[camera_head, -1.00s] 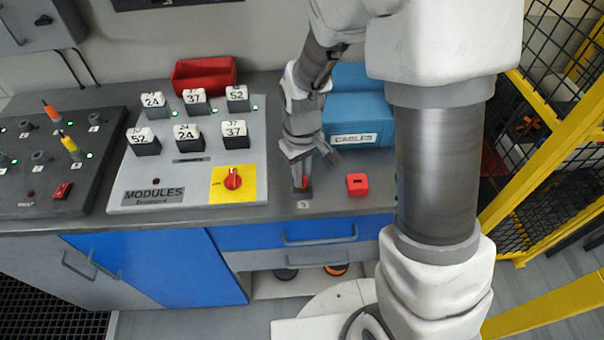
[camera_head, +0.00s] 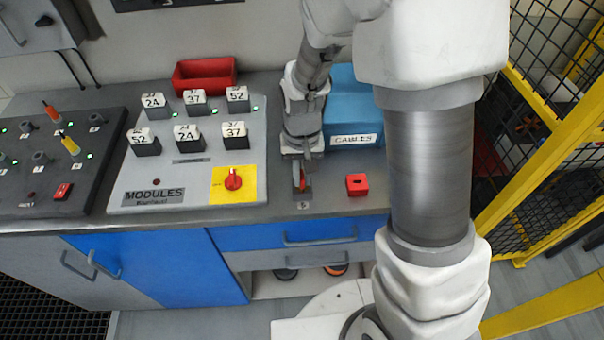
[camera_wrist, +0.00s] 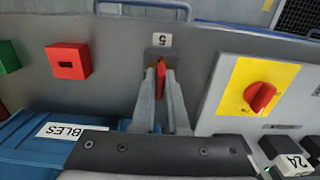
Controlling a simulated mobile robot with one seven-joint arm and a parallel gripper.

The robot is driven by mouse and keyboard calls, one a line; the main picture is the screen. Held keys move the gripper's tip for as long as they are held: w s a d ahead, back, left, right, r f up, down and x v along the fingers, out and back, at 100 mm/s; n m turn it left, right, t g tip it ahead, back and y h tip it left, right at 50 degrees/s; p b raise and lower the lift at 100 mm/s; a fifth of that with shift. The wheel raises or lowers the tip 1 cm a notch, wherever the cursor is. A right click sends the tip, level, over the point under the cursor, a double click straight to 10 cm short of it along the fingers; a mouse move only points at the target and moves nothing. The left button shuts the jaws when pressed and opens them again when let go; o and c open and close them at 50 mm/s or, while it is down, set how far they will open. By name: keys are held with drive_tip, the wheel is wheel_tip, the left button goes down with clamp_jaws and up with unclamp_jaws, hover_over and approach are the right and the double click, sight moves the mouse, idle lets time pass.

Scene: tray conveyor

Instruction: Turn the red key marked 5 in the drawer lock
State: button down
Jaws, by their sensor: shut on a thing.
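The red key (camera_wrist: 160,80) stands in the drawer lock (camera_wrist: 159,53), a dark plate on the worktop with a label marked 5 (camera_wrist: 162,40) beside it. In the head view the key (camera_head: 302,182) is a thin red sliver, mostly hidden by my fingers. My gripper (camera_wrist: 161,88) is shut on the key, with one finger on each side of it. In the head view my gripper (camera_head: 302,178) points down onto the lock at the front of the worktop.
A red block with a slot (camera_head: 357,184) stands right of the lock. The blue cables box (camera_head: 352,120) is behind. The modules panel (camera_head: 135,205) with a red rotary switch (camera_head: 233,181) is at left. The drawer front (camera_head: 262,238) is below, closed.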

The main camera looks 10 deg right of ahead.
sight(302, 174)
drive_tip(key=c, duration=0.8)
unclamp_jaws()
drive_tip(key=shift+c, duration=0.2)
wheel_tip(302, 174, up, 17)
drive_tip(key=p, duration=0.1)
drive_tip(key=s+d+r+t, duration=0.2)
drive_tip(key=s+d+r, duration=0.2)
drive_tip(key=s, duration=0.3)
drive_tip(key=s+d+r+t, duration=0.3)
drive_tip(key=s+d+r, duration=0.1)
drive_tip(key=s, duration=0.2)
drive_tip(key=shift+s+d+t, duration=0.2)
drive_tip(key=shift+s+t, duration=0.1)
drive_tip(key=shift+s, duration=0.1)
